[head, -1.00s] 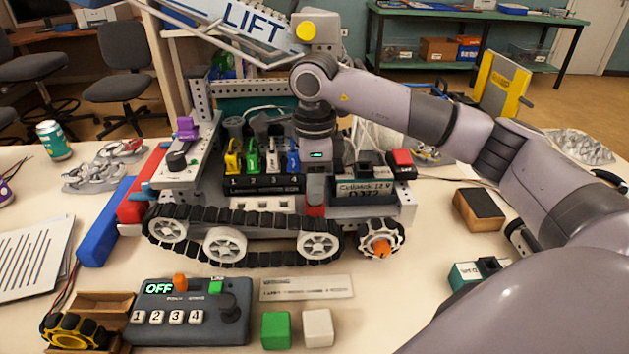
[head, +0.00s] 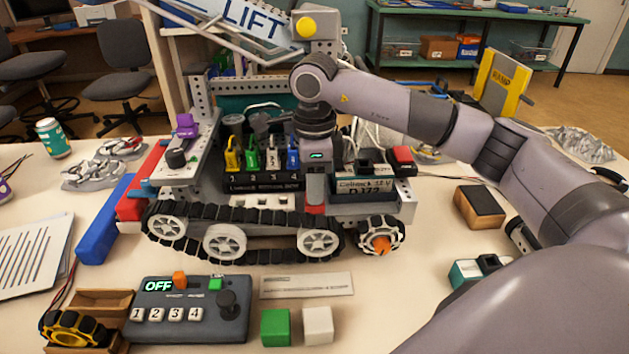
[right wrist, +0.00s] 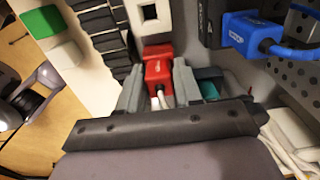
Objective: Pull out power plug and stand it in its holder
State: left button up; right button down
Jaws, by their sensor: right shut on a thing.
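My right gripper (head: 316,192) points down at the right end of the tracked robot's deck, beside the battery box (head: 362,196). In the right wrist view my gripper (right wrist: 160,85) has its two grey fingers closed on the sides of a red plug (right wrist: 158,62), with a white cable leaving it between the fingers. Only a little of the red plug (head: 315,210) shows below the gripper in the head view. The plug's front end points toward a white block with a dark square opening (right wrist: 149,12); I cannot tell whether it is seated. My left gripper is out of view.
Yellow, green, white and blue plugs stand in a black numbered rack (head: 262,182) left of my gripper. A blue plug (right wrist: 250,35) is close by in the wrist view. A control box (head: 190,310) reading OFF and green and white cubes (head: 275,327) lie in front.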

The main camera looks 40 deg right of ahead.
jog(key=c, duration=0.7)
grip_release()
jog(key=shift+r+p, duration=2.65)
jog(key=shift+r, duration=0.85)
jog(key=shift+f, duration=0.1)
